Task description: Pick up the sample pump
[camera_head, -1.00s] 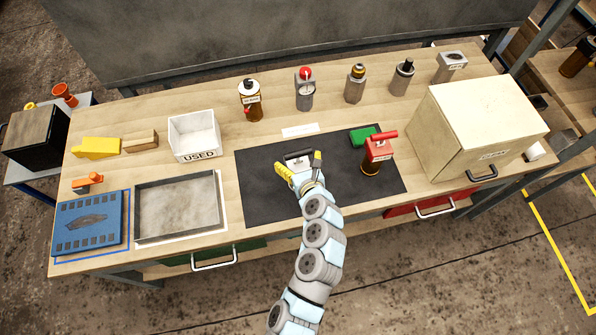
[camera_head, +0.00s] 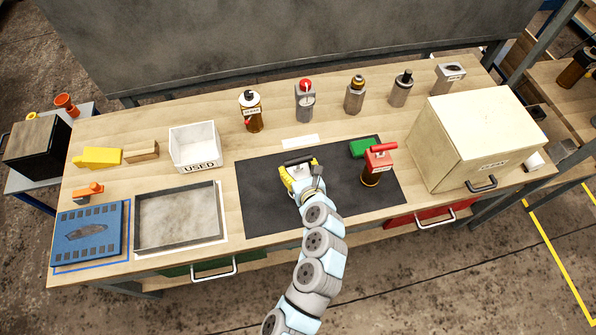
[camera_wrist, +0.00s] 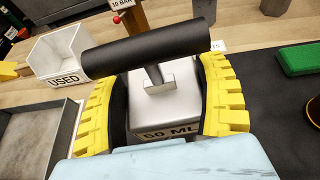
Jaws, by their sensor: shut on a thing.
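The sample pump is a silver-grey block with a black T-shaped handle, marked 50 ML, seen close up in the wrist view (camera_wrist: 165,103). In the head view the pump (camera_head: 299,161) is at the middle of the black mat (camera_head: 268,212), largely hidden by my gripper. My gripper (camera_head: 302,174) is shut on the pump body, with a yellow finger on each side below the handle; the fingers also show in the wrist view (camera_wrist: 160,112). I cannot tell whether the pump's base touches the mat.
A red-handled pump (camera_head: 378,160) and a green block (camera_head: 362,147) stand to the right on the mat. A white USED bin (camera_head: 197,165) and a grey tray (camera_head: 178,217) are to the left. Several bottles line the back. A large beige box (camera_head: 480,140) stands right.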

